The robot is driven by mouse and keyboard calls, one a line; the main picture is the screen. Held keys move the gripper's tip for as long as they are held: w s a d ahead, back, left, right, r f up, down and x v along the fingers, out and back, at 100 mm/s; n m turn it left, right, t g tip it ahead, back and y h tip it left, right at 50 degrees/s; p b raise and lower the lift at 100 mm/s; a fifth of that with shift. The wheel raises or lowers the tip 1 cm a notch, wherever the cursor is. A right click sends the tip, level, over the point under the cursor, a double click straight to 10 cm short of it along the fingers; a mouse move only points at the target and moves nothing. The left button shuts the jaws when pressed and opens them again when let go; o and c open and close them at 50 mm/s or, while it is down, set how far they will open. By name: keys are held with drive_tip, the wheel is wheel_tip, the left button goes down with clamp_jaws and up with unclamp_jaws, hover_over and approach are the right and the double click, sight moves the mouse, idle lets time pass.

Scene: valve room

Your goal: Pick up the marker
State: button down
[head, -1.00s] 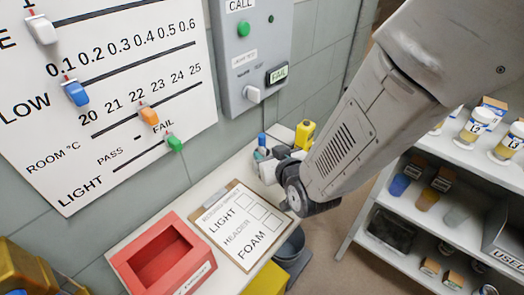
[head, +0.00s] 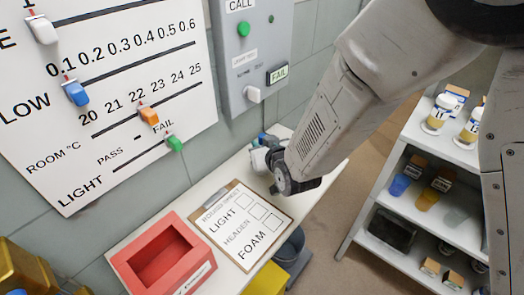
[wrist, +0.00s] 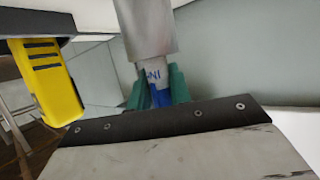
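In the wrist view a slim upright item, likely the marker (wrist: 159,97), shows a blue part and a white band with letters. It lines up with a wider grey cylinder (wrist: 145,28); I cannot tell whether that is a holder. The teal fingers of my gripper (wrist: 158,92) stand close on both sides of the blue part. I cannot tell whether they touch it. In the head view my gripper (head: 262,157) is small, low at the bench's far end by the wall. A bit of blue shows beside it; my arm hides much there.
A yellow object (wrist: 55,90) with a dark top is close at left in the wrist view. On the bench lie a clipboard (head: 240,222) and a red open box (head: 162,262). A wall panel (head: 250,60) rises behind. A stocked shelf (head: 440,150) stands at right.

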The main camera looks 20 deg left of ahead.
wheel_tip(320, 180, up, 28)
idle(0.8)
idle(0.8)
